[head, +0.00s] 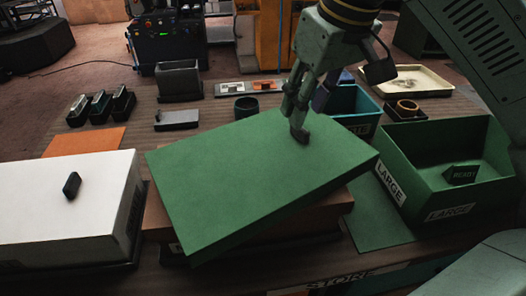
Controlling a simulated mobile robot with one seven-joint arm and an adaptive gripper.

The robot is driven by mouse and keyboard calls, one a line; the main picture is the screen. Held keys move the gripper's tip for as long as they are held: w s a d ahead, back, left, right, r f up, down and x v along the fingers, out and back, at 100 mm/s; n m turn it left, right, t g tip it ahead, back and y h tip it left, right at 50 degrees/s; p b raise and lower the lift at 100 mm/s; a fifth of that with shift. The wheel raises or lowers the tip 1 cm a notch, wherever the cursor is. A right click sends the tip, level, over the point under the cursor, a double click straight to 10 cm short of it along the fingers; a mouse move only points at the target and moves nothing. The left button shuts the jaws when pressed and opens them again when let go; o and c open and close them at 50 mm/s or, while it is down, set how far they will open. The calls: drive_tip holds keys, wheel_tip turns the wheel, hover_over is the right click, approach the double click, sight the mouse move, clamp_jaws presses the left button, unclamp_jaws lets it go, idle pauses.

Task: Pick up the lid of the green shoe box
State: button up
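The green shoe box lid (255,180) is a large flat green slab in the middle of the head view. It sits askew and tilted over a brown box (335,205), with its near left corner lowest and overhanging. My gripper (299,125) comes down from above at the lid's far edge. One dark fingertip lies against the lid's top face, and the other finger is partly hidden near that edge. The gripper looks shut on the lid's edge. The lid hides most of the box beneath it, so I cannot see its inside.
A white box (65,210) with a black knob stands close at the left. A green bin marked LARGE (400,190) stands at the right. A teal bin (357,105), small trays and a cream tray (410,82) are behind. An orange mat (85,142) lies clear at the left.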

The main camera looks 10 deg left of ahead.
sight(304, 129)
drive_tip(key=x, duration=0.2)
drive_tip(key=p+x, duration=0.1)
drive_tip(key=shift+w+d+f, duration=0.2)
drive_tip(key=shift+f, duration=0.15)
drive_tip(key=shift+w+a+f, duration=0.15)
drive_tip(key=shift+f, duration=0.45)
drive_tip(key=shift+c, duration=0.4)
clamp_jaws()
